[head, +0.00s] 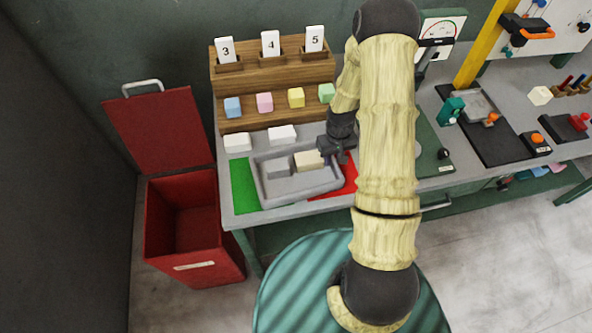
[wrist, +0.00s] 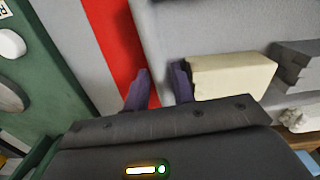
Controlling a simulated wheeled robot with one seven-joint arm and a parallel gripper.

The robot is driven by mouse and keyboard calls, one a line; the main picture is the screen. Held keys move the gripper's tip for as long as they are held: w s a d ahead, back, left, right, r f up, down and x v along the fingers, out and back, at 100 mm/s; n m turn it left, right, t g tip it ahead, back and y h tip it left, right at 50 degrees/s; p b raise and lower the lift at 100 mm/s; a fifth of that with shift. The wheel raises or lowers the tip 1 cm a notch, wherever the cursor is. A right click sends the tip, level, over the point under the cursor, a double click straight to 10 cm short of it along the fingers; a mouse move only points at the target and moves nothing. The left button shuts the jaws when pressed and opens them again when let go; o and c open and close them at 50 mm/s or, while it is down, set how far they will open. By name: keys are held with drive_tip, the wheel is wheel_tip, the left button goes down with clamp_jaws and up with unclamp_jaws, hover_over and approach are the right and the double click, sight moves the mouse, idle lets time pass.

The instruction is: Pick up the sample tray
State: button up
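The sample tray (head: 270,200) is a shallow grey tray on the table, lying across a green mat and a red mat. It holds a cream block (head: 308,160) and grey blocks (head: 279,166). My gripper (head: 328,153) is at the tray's right end, beside the cream block. In the wrist view, the dark fingers of my gripper (wrist: 160,85) are apart. The tray's wall edge runs between them, and the tray floor (wrist: 205,30) lies to the right. The cream block (wrist: 232,76) is close to the right finger. I cannot tell whether the fingers touch the tray.
Two white blocks (head: 283,134) lie behind the tray. A wooden stand (head: 287,75) with number cards and coloured blocks is at the back. An open red bin (head: 195,235) stands left of the table.

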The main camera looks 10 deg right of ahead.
drive_tip(key=shift+f, duration=0.2)
idle(0.4)
clamp_jaws()
drive_tip(key=shift+r, duration=0.1)
wheel_tip(320, 180, up, 10)
drive_tip(key=shift+f+b, duration=0.1)
drive_tip(key=shift+b, duration=0.95)
